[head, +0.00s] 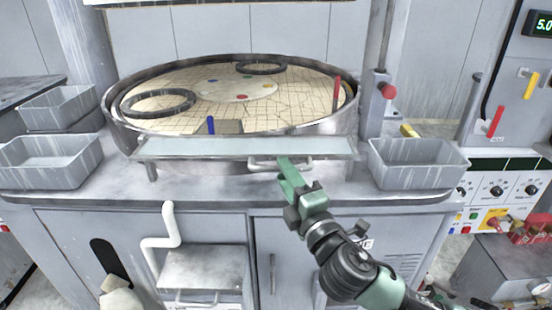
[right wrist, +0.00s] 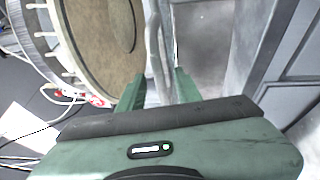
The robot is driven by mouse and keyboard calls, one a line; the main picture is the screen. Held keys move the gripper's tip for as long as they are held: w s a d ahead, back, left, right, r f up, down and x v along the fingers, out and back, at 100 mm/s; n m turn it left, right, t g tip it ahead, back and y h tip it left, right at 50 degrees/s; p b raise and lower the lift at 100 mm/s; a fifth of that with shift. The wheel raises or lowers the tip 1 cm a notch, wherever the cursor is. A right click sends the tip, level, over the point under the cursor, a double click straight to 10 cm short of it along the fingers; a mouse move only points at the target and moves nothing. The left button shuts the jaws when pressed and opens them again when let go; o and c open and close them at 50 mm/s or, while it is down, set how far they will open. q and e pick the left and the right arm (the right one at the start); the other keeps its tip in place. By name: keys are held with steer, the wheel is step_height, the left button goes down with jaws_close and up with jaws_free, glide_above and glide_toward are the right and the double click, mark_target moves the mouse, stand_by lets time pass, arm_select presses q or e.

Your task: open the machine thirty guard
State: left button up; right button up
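The guard (head: 240,147) is a long, pale, clear-looking panel lying across the front of the round polishing platen (head: 230,95). A light bar handle (head: 265,163) sits on its front edge, right of the middle. My right gripper (head: 291,170) is at the right part of this handle, its green fingers pointing up and away. In the right wrist view, the handle bar (right wrist: 153,45) runs between the two green fingers, which stand apart on either side of it. Firm contact cannot be made out. My left gripper is not in view.
Grey bins stand left (head: 50,160) and right (head: 415,162) of the platen. Rings (head: 158,103) lie on it. A post with a red knob (head: 387,91) stands at the right. A white bent pipe (head: 165,230) and a box (head: 205,268) are below the bench edge.

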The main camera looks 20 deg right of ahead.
steer(key=w, duration=0.3)
steer(key=w+p, duration=0.1)
steer(key=w, duration=0.1)
steer(key=shift+w+a+r, duration=0.1)
steer(key=shift+a+r, duration=0.25)
jaws_close()
steer(key=shift+r, duration=0.1)
